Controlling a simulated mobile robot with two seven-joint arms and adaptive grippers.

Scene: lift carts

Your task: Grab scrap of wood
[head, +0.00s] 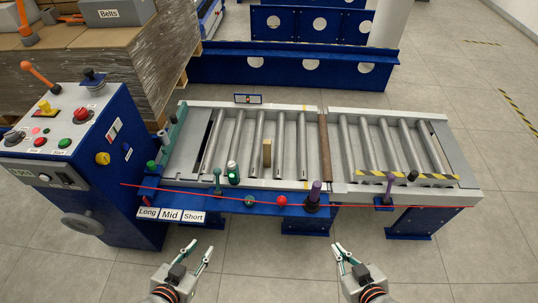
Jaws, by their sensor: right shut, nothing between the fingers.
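A small tan wood block (267,152), which looks like the scrap of wood, stands upright on the metal rollers of the left conveyor section (222,142). My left gripper (201,246) is open and empty, in front of the conveyor and well short of the block, to its lower left. My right gripper (340,248) is shut and empty, in front of the conveyor to the block's lower right. Neither gripper touches anything.
A blue control console (110,150) with buttons and a handwheel stands at left. Upright levers and knobs, including a green handle (233,172) and a purple handle (315,190), line the conveyor's front edge. A brown strip (323,147) crosses between the roller sections.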

